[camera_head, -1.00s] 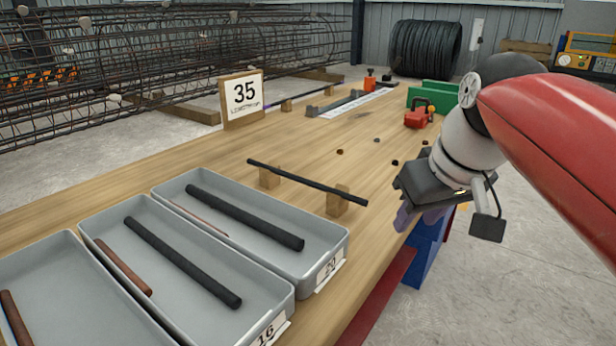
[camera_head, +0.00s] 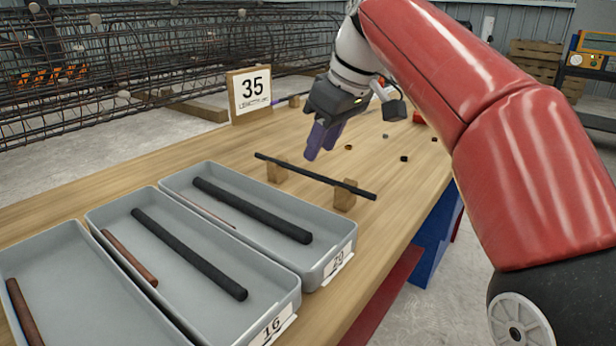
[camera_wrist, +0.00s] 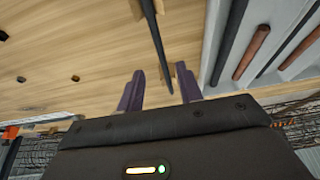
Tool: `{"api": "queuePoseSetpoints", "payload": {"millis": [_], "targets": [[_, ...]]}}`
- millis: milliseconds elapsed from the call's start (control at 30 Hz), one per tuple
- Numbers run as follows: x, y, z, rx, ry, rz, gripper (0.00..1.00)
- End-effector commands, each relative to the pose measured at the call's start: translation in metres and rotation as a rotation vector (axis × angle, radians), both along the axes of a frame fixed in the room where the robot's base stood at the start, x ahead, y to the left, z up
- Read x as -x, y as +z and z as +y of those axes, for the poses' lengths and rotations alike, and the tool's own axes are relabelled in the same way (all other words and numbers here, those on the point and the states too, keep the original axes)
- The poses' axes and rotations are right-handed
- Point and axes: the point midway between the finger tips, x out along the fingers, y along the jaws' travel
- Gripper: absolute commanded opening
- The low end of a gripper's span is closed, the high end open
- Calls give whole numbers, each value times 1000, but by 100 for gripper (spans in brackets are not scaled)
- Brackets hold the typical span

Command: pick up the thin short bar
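A thin dark bar (camera_head: 315,177) rests across two small wooden blocks (camera_head: 277,172) on the table. In the wrist view the thin dark bar (camera_wrist: 157,38) runs down the picture, its end showing between my fingers. My gripper (camera_head: 322,138) has purple fingers and hangs above the table, just behind the bar in the head view. In the wrist view my gripper (camera_wrist: 160,90) is open, its fingers apart with nothing held. A thin reddish bar (camera_head: 205,212) lies in the tray marked 20, beside a thick dark bar (camera_head: 250,209).
Grey trays (camera_head: 345,248) stand at the front left; the middle one, marked 16 (camera_head: 272,325), holds a dark bar and a reddish bar. A sign reading 35 (camera_head: 250,95) stands behind. Small dark bits (camera_head: 404,158) lie on the table to the right.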

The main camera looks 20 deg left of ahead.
Motion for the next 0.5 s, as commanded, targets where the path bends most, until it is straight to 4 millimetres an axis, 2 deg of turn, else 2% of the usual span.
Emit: {"api": "queuePoseSetpoints", "payload": {"millis": [100, 233, 500], "targets": [[0, -19, 8, 1, 2, 2, 36], [-2, -35, 15, 1, 0, 1, 36], [-4, -42, 18, 1, -2, -1, 36]]}}
